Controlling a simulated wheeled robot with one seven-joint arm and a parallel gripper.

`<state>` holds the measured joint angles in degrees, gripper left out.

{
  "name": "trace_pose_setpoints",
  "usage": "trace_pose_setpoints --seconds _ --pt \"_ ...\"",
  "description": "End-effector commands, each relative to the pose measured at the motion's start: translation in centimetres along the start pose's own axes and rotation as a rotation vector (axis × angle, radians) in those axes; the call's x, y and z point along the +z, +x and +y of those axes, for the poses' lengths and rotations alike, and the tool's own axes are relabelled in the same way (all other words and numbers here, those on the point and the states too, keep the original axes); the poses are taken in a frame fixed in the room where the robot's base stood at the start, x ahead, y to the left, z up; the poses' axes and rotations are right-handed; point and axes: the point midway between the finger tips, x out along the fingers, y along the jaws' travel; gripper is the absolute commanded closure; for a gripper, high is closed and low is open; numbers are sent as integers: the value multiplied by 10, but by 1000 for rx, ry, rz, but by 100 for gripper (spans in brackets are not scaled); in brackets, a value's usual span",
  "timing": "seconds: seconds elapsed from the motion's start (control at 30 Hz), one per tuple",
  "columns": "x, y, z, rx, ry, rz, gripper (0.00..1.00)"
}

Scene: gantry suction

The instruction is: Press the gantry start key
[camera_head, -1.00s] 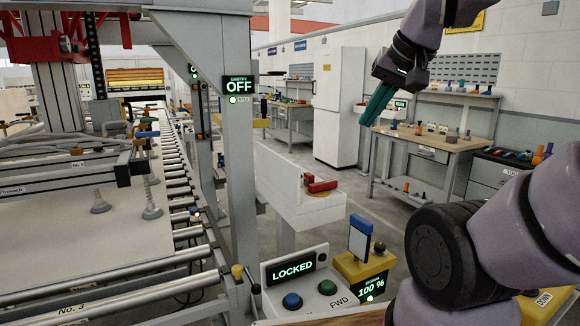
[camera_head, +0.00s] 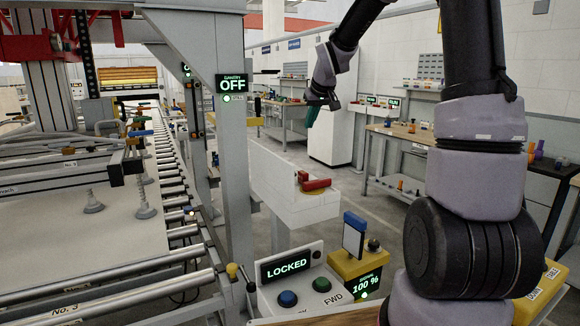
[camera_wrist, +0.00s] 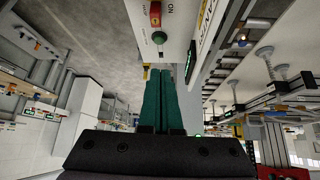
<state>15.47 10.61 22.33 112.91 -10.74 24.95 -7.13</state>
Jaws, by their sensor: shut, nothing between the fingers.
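My gripper (camera_head: 312,118) shows small in the head view, with dark green fingers shut and empty, in the air in front of the white cabinet. In the wrist view the fingers (camera_wrist: 166,75) lie side by side and point at a white panel. That panel carries a green button (camera_wrist: 159,38), a red handle (camera_wrist: 155,12) and the word ON. The fingertips appear apart from the button. In the head view a white pedestal (camera_head: 290,190) bears a red lever (camera_head: 315,184). A sign (camera_head: 234,86) on the column reads OFF. I cannot read a start-key label.
A console (camera_head: 290,270) with a LOCKED display, a blue button (camera_head: 287,298) and a green button (camera_head: 321,284) stands in front. A yellow box (camera_head: 358,268) reading 100 % is beside it. A roller conveyor (camera_head: 172,170) runs along the left. Workbenches (camera_head: 420,140) stand behind.

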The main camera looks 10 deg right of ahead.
Motion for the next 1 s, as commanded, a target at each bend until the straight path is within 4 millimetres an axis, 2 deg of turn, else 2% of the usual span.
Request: trace_pose_setpoints --seconds 0.03,0.1,0.2,0.3,0.47,0.83,1.0 --pt "-8 30 3 -24 -16 1 100" --pt "-18 61 4 -52 -41 18 100" --pt "-30 96 6 -87 -61 43 100" --pt "-37 121 8 -111 -74 65 100" --pt "-42 138 10 -129 -80 83 100" --pt "-42 140 9 -130 -81 84 100" --pt "-43 154 6 -133 -81 82 100"
